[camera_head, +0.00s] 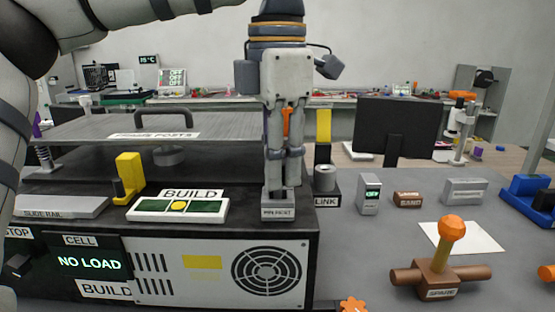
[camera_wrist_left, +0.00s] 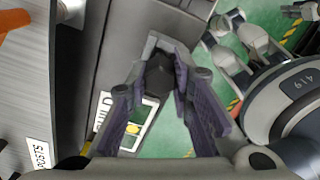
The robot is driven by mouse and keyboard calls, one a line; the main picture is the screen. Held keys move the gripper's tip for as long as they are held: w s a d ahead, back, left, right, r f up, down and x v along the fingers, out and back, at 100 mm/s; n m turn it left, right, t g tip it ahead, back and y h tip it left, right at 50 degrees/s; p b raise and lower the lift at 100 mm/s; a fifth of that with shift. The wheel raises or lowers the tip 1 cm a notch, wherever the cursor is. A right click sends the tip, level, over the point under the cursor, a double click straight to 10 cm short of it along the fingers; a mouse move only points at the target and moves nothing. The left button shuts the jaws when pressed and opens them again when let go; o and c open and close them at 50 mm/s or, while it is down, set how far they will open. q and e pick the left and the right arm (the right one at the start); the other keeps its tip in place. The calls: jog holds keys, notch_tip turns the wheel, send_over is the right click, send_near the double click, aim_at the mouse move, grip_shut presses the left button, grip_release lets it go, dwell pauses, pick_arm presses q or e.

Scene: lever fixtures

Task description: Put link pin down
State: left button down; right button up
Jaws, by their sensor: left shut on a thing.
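My left gripper (camera_head: 284,182) points straight down over the grey block labelled PIN REST (camera_head: 278,211), at the right front of the dark cell top. It is shut on the link pin, a dark piece between the fingertips in the left wrist view (camera_wrist_left: 160,73). The fingers hide most of the pin in the head view. A grey block edge shows around the pin's far side in the wrist view. Whether the pin is seated in the rest, I cannot tell. My right gripper is not in view.
The BUILD panel (camera_head: 178,208) lies left of the rest, with a yellow lever (camera_head: 130,177) behind it. The LINK fixture (camera_head: 325,183) stands close on the right. A SPARE orange-knobbed lever (camera_head: 440,265) stands on the grey table. A handled plate (camera_head: 163,128) is at the back left.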

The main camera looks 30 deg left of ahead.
pick_arm(q)
jog(key=c, duration=1.4)
grip_release()
jog(key=shift+f, duration=0.1)
notch_tip(320, 180, up, 12)
jog(key=shift+r, duration=0.2)
